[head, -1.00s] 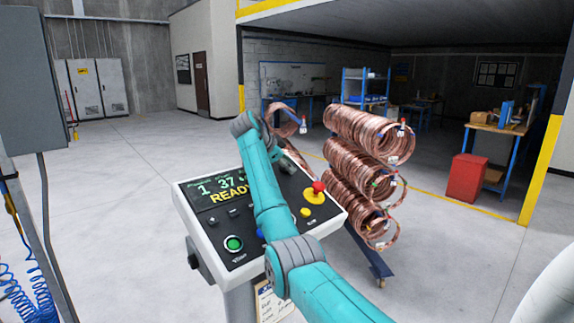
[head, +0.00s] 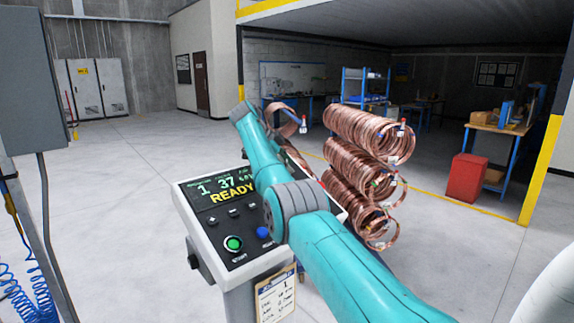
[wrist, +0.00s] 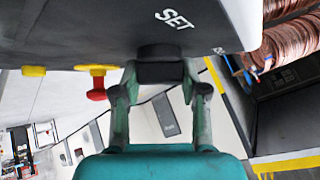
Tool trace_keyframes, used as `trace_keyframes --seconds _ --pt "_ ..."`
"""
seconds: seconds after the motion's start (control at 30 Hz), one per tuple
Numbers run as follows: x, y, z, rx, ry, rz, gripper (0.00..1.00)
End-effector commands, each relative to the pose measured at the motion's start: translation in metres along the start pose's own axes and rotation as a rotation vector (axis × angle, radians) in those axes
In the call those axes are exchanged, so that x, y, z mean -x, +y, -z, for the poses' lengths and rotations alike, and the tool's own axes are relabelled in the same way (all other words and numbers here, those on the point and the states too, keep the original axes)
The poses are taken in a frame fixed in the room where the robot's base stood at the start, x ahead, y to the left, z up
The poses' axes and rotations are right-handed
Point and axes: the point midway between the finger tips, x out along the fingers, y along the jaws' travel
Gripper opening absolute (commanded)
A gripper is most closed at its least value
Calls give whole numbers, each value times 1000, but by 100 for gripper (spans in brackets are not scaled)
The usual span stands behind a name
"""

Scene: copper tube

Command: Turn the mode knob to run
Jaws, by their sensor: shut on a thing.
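The control panel (head: 213,247) stands in front of me in the head view, its display (head: 228,190) showing READY. The mode knob (wrist: 160,52) is a dark knob under the panel face in the wrist view, beside the white word SET (wrist: 175,18). My gripper (wrist: 160,73) is shut on this knob, one finger at each side. The knob's pointer and its exact setting are hidden. In the head view my arm covers the knob and my gripper.
A red push button on a yellow base (wrist: 97,82) and a yellow button (wrist: 33,71) are left of my gripper in the wrist view. Green (head: 233,243) and blue (head: 264,232) buttons are on the panel's front. Copper coils (head: 355,135) hang close behind it.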

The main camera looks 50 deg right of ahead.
Motion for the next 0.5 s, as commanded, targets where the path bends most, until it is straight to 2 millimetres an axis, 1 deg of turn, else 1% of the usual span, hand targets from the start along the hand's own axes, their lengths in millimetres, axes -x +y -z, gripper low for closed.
trace_keyframes --seconds 0.5 --pt "-1 1 -1 -25 0 -34 8"
